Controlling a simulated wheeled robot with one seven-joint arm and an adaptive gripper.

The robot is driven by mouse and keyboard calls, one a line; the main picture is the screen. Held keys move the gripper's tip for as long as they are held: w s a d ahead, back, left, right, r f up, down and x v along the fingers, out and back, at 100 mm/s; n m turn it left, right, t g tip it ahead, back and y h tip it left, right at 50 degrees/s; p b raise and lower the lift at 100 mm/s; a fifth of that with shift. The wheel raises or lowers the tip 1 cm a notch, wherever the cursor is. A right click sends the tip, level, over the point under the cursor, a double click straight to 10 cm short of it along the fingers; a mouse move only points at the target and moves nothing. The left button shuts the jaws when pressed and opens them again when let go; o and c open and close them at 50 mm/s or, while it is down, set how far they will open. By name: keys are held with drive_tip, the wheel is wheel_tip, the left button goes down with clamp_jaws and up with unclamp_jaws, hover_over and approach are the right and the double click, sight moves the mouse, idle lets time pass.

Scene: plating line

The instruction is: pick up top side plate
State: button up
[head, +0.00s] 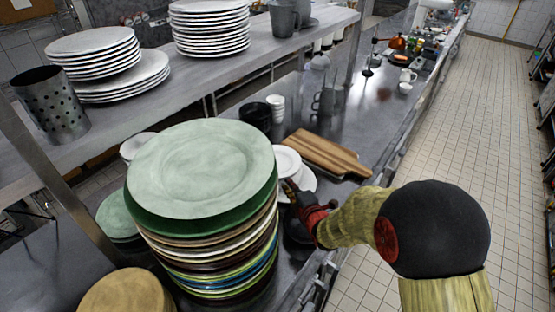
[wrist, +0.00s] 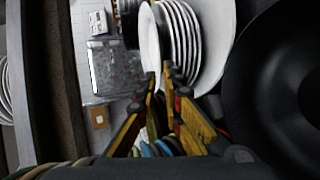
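The white side plates stand in a low stack on the steel counter, behind and right of the big plate pile in the head view. The top side plate (head: 287,160) sits offset from the plates under it (head: 306,186). In the wrist view the top side plate (wrist: 148,38) is seen nearly edge-on, slightly apart from the stacked rims (wrist: 185,40) to its right. My gripper (head: 290,188) is at the near edge of the top side plate. In the wrist view its yellow fingers (wrist: 160,74) are closed to a narrow gap on either side of the plate's rim.
A tall pile of mixed plates with green ones (head: 200,170) on top stands close left of my gripper. A wooden board (head: 325,153) lies just behind the side plates. Dark cups (head: 256,116) and white cups (head: 276,107) stand farther back. A shelf (head: 215,65) overhangs at the left.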

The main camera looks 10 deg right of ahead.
drive_tip(key=b+x, duration=0.1)
drive_tip(key=x, duration=0.5)
drive_tip(key=shift+d, duration=0.1)
clamp_jaws()
drive_tip(key=shift+r, duration=0.25)
idle(0.4)
